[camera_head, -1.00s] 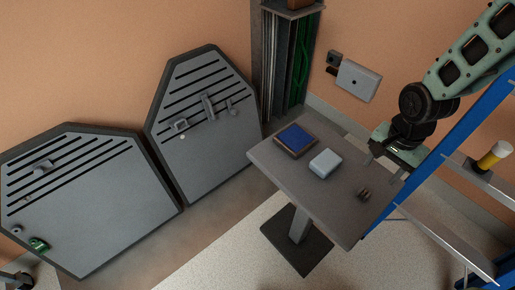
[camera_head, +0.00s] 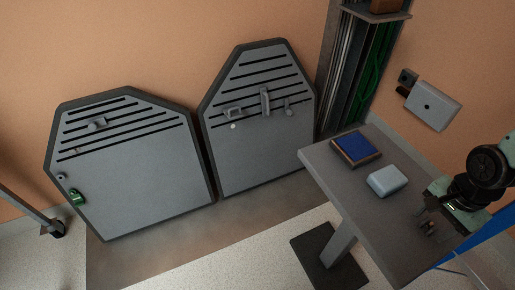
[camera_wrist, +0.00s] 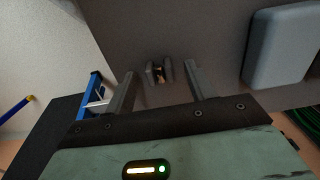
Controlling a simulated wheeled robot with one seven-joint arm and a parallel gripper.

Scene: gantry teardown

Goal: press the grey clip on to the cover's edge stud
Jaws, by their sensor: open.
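A small dark grey two-pronged piece, which looks like the clip (camera_head: 428,229), stands on the grey table near its right side. In the wrist view the clip (camera_wrist: 153,73) lies between the finger lines of my open gripper (camera_wrist: 158,70), apart from both fingers. In the head view my gripper (camera_head: 436,214) is close to the clip, at the table's right. Two large grey slotted covers lean on the wall: a left cover (camera_head: 135,180) and a right cover (camera_head: 258,160). A small round stud-like part (camera_head: 61,176) shows at the left cover's left edge, above a green part (camera_head: 76,197).
A blue-topped tray (camera_head: 357,148) and a pale blue-grey box (camera_head: 387,181) stand on the table (camera_head: 375,230). A column with green cables (camera_head: 380,80) rises behind it. A wall box (camera_head: 432,105) is at right. The floor before the covers is clear.

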